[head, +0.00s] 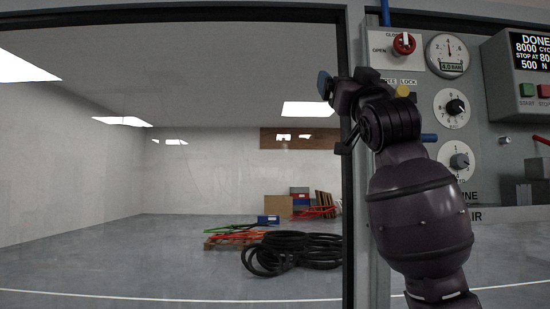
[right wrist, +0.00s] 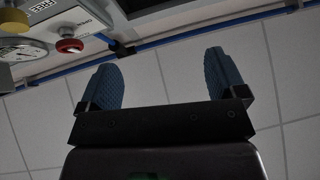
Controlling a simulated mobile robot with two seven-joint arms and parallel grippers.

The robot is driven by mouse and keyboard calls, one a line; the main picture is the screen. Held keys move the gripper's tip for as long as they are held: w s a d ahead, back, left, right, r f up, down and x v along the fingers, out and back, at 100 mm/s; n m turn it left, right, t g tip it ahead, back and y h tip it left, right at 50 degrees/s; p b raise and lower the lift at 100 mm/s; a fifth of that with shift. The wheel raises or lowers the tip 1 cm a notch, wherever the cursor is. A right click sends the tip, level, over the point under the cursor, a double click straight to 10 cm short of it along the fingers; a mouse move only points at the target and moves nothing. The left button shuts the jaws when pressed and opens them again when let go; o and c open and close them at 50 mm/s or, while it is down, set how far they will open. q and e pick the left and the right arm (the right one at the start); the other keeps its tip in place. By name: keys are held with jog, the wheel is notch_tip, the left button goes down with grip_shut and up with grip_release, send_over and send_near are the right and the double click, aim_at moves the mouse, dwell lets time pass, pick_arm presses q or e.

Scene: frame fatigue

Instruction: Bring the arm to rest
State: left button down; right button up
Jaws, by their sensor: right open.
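My right arm rises from the lower right in the head view, in front of the control panel (head: 425,125). My right gripper (head: 322,85) is at its upper end, beside the dark frame post at the panel's left edge. In the right wrist view the gripper (right wrist: 164,80) shows two blue ribbed fingers spread wide. Nothing is between them, and ceiling tiles show behind. My left gripper is in neither view.
The panel carries a red knob (head: 404,43), a pressure gauge (head: 448,55) and two dials, close to my right arm. A display box (head: 522,75) reading DONE hangs at right. Beyond the frame, black hoses (head: 290,252) lie on an open floor.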

jog(key=w+d+f+n+g+h, duration=0.1)
jog(key=d+f+g, duration=0.2)
jog(key=f, duration=2.3)
jog(key=w+d+f+n+g+h, duration=0.1)
jog(key=w+d+f+g, duration=0.15)
jog(key=f, duration=2.25)
jog(key=s+d+f+m+g+h, duration=0.1)
jog(key=s+d+f, duration=0.1)
jog(key=s+f, duration=0.45)
jog(key=s+d+f+m+g, duration=0.1)
jog(key=s+f+g, duration=0.15)
jog(key=f, duration=0.75)
jog(key=s+d+f+g+h, duration=0.1)
jog(key=s+d+f, duration=0.1)
jog(key=s+f, duration=0.5)
jog(key=s+d+f+m+g+h, duration=0.1)
jog(key=s+d+f+m+g, duration=0.1)
jog(key=s+f, duration=1.3)
jog(key=s+d+g, duration=0.1)
jog(key=s+g, duration=0.1)
jog(key=shift+s+d+f+h, duration=0.2)
jog(key=shift+s+f+h, duration=0.1)
jog(key=shift+s+f, duration=0.1)
